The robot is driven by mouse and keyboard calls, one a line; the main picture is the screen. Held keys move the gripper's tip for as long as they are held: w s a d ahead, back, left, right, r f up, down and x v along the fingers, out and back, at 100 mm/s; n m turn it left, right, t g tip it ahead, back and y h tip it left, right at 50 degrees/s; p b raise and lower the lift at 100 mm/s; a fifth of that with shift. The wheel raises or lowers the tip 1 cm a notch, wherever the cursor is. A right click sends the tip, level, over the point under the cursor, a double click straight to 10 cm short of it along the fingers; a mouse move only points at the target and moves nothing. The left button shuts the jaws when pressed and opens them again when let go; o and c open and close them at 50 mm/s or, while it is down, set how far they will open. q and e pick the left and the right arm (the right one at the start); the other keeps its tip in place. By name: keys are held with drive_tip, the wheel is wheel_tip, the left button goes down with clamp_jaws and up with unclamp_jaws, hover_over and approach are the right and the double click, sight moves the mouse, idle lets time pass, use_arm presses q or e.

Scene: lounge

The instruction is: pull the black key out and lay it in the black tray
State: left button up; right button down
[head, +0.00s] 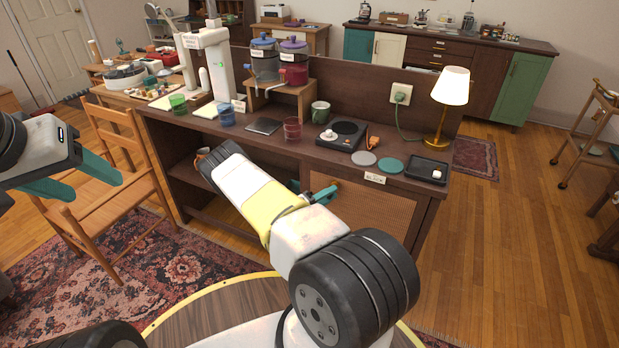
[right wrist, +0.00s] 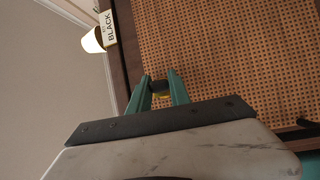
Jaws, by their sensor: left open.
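The black tray (head: 427,171) sits on the right end of the dark desk, with a small white thing inside. My right gripper (head: 324,193) is at the cane-panelled door (head: 365,212) under the desk top. In the right wrist view, a small dark and yellow piece, likely the black key at its lock (right wrist: 160,87), is between the teal fingertips of my right gripper (right wrist: 159,80). I cannot tell whether the fingers press on it. The key is not distinct in the head view. My left gripper (head: 78,180) is open and empty at the far left, away from the desk.
A label reading black (head: 375,178) stands at the desk's front edge, also in the right wrist view (right wrist: 109,29). A lamp (head: 450,95), grey and teal discs (head: 389,165) and a black hotplate (head: 341,136) are near the tray. A wooden chair (head: 110,190) stands left.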

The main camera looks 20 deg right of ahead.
drive_tip(key=shift+s+a, duration=1.15)
drive_tip(key=shift+a, duration=0.25)
idle(0.6)
drive_tip(key=shift+s+a, duration=1.2)
drive_tip(key=shift+a, duration=0.15)
